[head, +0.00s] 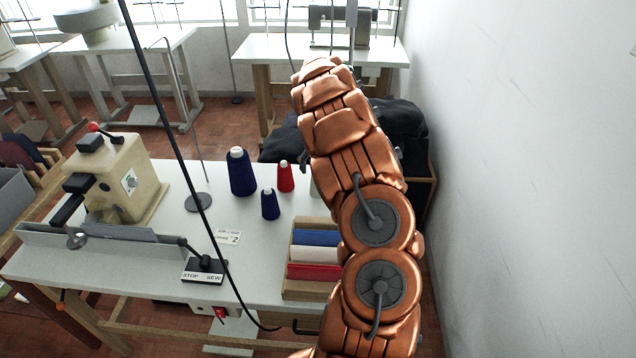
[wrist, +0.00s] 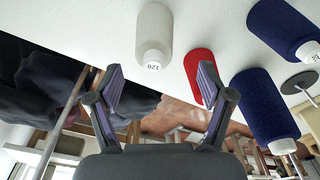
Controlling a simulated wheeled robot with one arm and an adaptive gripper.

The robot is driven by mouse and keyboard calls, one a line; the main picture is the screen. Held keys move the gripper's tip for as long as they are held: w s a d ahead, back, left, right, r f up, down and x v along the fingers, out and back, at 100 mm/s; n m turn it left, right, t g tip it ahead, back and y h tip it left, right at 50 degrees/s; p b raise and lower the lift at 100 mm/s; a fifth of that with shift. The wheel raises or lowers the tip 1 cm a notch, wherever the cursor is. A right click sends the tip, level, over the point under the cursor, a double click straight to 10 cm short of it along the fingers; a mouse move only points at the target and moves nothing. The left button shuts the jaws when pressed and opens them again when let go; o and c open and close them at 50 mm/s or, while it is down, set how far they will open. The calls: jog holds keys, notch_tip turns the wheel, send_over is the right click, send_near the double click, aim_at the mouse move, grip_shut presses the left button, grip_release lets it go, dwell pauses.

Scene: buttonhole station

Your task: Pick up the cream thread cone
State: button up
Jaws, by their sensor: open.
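The cream thread cone (wrist: 155,30) stands on the white table in the wrist view, its tip end marked 120 toward the picture's lower side. In the head view only a pale sliver of it (head: 314,187) shows at the left edge of my arm. My gripper (wrist: 162,80) is open and empty in the wrist view. Its two fingers appear spread to either side of the cream cone's tip, apart from it; how far off I cannot tell. The red cone (wrist: 199,75) shows close to the right finger. In the head view my arm hides the gripper.
Beside the cream cone stand a red cone (head: 285,177), a small blue cone (head: 270,204) and a large blue cone (head: 240,172). A wooden tray (head: 287,289) of folded cloths lies nearer. A buttonhole machine (head: 127,183) stands left. A wall (head: 520,170) bounds the right.

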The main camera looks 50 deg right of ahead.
jog(key=f, duration=0.1)
jog(key=f+p, duration=0.1)
jog(key=f, duration=0.1)
jog(key=f+p, duration=0.1)
jog(key=f, duration=0.1)
jog(key=shift+s+d, duration=0.15)
jog(key=shift+d, duration=0.15)
jog(key=shift+f, duration=0.4)
jog(key=c, duration=1.3)
jog(key=shift+r, duration=0.1)
